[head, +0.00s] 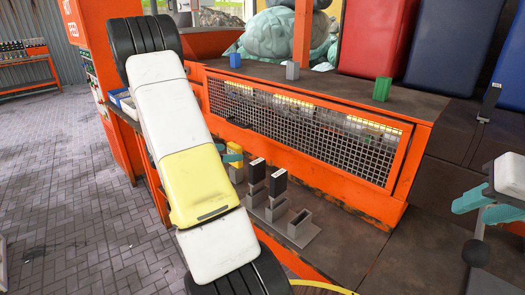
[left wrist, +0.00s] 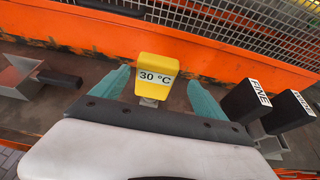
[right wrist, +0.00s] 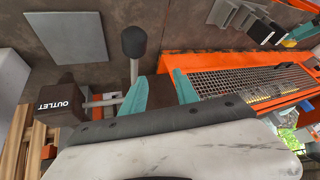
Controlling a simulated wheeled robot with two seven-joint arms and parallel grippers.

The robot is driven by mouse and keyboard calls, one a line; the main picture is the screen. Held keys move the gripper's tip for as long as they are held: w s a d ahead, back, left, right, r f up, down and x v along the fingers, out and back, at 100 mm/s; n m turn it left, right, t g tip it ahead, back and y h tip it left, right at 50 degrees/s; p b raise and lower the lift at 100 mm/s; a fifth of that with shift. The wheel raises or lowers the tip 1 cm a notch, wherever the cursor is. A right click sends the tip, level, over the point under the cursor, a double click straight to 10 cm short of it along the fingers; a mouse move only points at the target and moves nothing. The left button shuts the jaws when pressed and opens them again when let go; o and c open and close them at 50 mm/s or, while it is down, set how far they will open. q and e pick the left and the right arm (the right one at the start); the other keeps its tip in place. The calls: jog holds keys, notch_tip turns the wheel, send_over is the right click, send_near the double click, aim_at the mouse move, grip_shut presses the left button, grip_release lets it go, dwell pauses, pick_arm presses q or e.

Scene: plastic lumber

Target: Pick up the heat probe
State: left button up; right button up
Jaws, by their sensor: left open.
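A yellow block marked "30 °C" (left wrist: 157,70), which looks like the heat probe, stands upright in the left wrist view. It shows partly in the head view (head: 235,148), beside my left arm. My left gripper (left wrist: 150,95) is open, with one teal finger on each side of the block; I cannot tell whether they touch it. In the head view my forearm hides most of that gripper (head: 232,158). My right gripper (right wrist: 158,92) is open and apart from the probe, near a lever with a black knob (right wrist: 134,42) at the right.
A dark block marked "FINE" (left wrist: 247,101) and another dark block (left wrist: 288,112) stand close beside the probe in grey holders. An empty grey holder (head: 300,226) is nearby. An orange mesh-fronted housing (head: 400,165) rises behind. An "OUTLET" block (right wrist: 58,105) is near my right gripper.

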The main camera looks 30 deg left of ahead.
aim_at(241, 151)
pick_arm(q)
jog(key=x, duration=0.7)
jog(key=shift+w+a+r, duration=0.1)
jog(key=shift+w+a, duration=0.15)
jog(key=shift+w, duration=0.1)
jog(key=c, duration=1.7)
jog(key=shift+o, duration=0.2)
notch_tip(241, 151, up, 18)
jog(key=shift+f, duration=0.2)
